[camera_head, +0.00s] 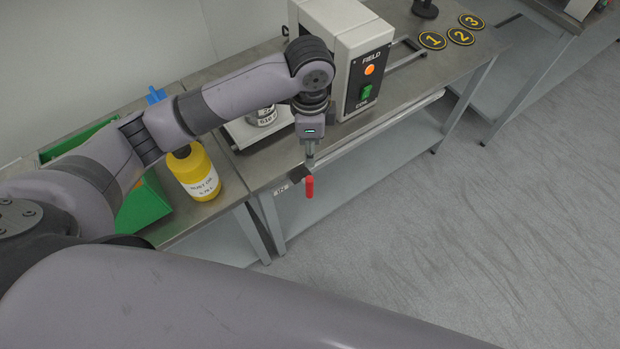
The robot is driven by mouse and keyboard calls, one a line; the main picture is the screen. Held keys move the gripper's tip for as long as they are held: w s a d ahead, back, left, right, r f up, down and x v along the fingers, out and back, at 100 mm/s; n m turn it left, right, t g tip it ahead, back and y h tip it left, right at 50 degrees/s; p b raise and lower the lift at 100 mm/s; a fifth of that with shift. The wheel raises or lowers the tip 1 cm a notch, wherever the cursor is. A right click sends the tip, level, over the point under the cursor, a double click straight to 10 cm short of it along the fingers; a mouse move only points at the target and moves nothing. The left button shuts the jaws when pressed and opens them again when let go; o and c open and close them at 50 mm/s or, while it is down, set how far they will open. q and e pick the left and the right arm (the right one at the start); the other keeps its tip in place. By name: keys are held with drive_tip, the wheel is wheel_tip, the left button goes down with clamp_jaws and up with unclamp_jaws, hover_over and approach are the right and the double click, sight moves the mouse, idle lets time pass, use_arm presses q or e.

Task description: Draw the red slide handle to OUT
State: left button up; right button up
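The red slide handle (309,187) hangs at the front edge of the metal bench, below a dark block (299,173). My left gripper (311,153) points down just above and behind the handle, near the bench edge. Its fingers are seen edge-on, so I cannot tell whether they are open or shut, or whether they touch the dark block. A small label (281,189) is on the bench front left of the handle; its text is too small to read surely. My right gripper is out of view.
A white machine (345,45) marked FIELD has an orange lamp (369,70) and green switch (366,91). A yellow bottle (194,172) and green bin (143,204) are at the left. Numbered discs (461,36) lie at the back right.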

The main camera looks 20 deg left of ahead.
sight(310, 179)
use_arm(q)
drive_tip(key=shift+f+p, duration=0.6)
drive_tip(key=shift+f, duration=7.1)
drive_tip(key=shift+c, duration=0.2)
clamp_jaws()
